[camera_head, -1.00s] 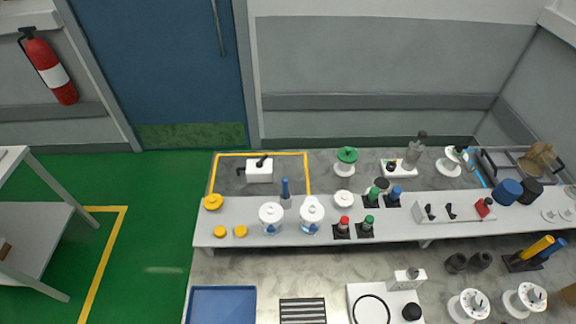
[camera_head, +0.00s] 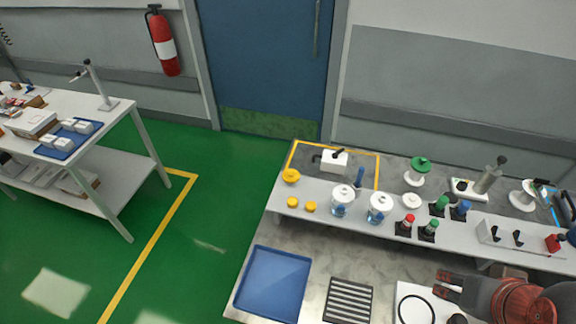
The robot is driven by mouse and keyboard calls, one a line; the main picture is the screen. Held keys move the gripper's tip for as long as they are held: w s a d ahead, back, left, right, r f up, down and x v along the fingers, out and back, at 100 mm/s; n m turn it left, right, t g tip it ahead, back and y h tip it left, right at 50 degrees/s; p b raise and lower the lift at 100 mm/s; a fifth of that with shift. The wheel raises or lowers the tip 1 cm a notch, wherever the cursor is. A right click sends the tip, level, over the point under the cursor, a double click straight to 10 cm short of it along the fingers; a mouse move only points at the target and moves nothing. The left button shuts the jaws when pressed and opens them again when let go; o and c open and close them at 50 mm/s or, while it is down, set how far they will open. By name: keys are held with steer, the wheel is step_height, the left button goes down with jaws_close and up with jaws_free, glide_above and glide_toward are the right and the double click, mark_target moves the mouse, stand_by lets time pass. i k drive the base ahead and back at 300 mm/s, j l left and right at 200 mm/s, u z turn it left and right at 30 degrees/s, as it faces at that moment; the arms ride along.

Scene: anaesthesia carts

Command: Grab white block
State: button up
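Several small white blocks sit on a blue tray (camera_head: 66,148) on the white table at the left; one is the white block (camera_head: 84,127) at the tray's right end. Another white block-like piece (camera_head: 334,162) with a black part on top stands inside a yellow outline at the back of the steel bench. I cannot tell which one the task names. My gripper (camera_head: 439,283) is low at the right, over the bench's front, pointing left. Its two dark fingers appear apart with nothing between them. It is far from the tray's blocks.
The bench carries an empty blue tray (camera_head: 273,284), a slatted black plate (camera_head: 348,300) and a raised white shelf (camera_head: 322,212) with jars and coloured-capped bottles. Clear green floor (camera_head: 190,240) lies between bench and left table (camera_head: 125,115). A fire extinguisher (camera_head: 162,45) hangs on the wall.

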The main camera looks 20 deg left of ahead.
mark_target(329, 164)
steer(key=u, duration=5)
steer(key=i+z, duration=0.7)
steer(key=z, duration=0.15)
steer(key=i+j+z, duration=0.15)
steer(key=i+z, duration=0.25)
steer(key=i+l+z, duration=0.2)
steer(key=i+z, duration=1)
steer(key=z, duration=0.15)
steer(key=i+j+z, duration=0.2)
steer(key=i+z, duration=0.25)
steer(key=i+l+z, duration=0.25)
steer(key=z, duration=0.15)
steer(key=i+l+z, duration=0.1)
steer(key=i+z, duration=1.25)
steer(key=i, duration=0.5)
steer(key=i+j+z, duration=0.2)
steer(key=i, duration=0.5)
steer(key=i+z, duration=0.15)
steer(key=i, duration=0.5)
